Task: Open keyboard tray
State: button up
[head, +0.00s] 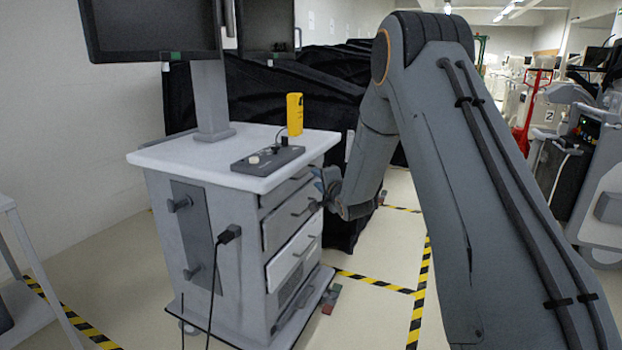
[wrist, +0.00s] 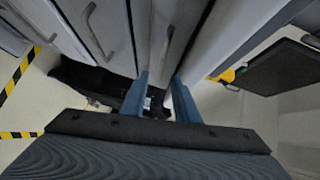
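The grey cart (head: 215,235) has a stack of drawer-like fronts below its white top. The uppermost front (head: 285,191), just under the top, looks like the keyboard tray, though I cannot be sure; it appears closed. My gripper (head: 322,182) is at the cart's right side near the upper fronts, partly hidden behind my wrist. In the wrist view, its two blue fingers (wrist: 159,76) are apart, with nothing clamped between them. A curved grey handle (wrist: 165,46) on an upper front lies just ahead of the fingertips. I cannot tell whether they touch it.
A monitor (head: 150,28), a yellow device (head: 294,113) and a grey control box (head: 267,159) stand on the cart top. Lower drawers include a white one (head: 293,256). Black draped covers (head: 335,90) are behind.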

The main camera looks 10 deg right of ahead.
aim_at(310, 173)
jog(key=w, duration=0.5)
jog(key=w+a+f, duration=0.1)
jog(key=w, duration=0.1)
jog(key=shift+w, duration=0.15)
grip_shut()
